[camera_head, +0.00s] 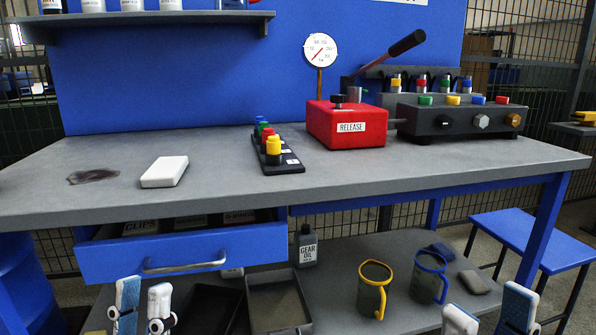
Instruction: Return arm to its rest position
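My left gripper (145,286) is at the bottom left, in front of the drawer and below the worktop edge. Its two white-and-blue fingers point up with a gap between them, and nothing is held. My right gripper (485,298) is at the bottom right, in front of the lower shelf. Its two fingers stand wider apart and are empty. Both grippers are cut off by the lower picture edge, so the wrists and arms are hidden. Neither gripper visibly touches the workbench (225,190).
The blue drawer (180,250) is partly open. A white block (165,171), a connector strip (286,160) and a red RELEASE box (346,124) with a lever stand on top. Mugs (374,290) and trays (278,300) sit below. A blue stool (535,236) is right.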

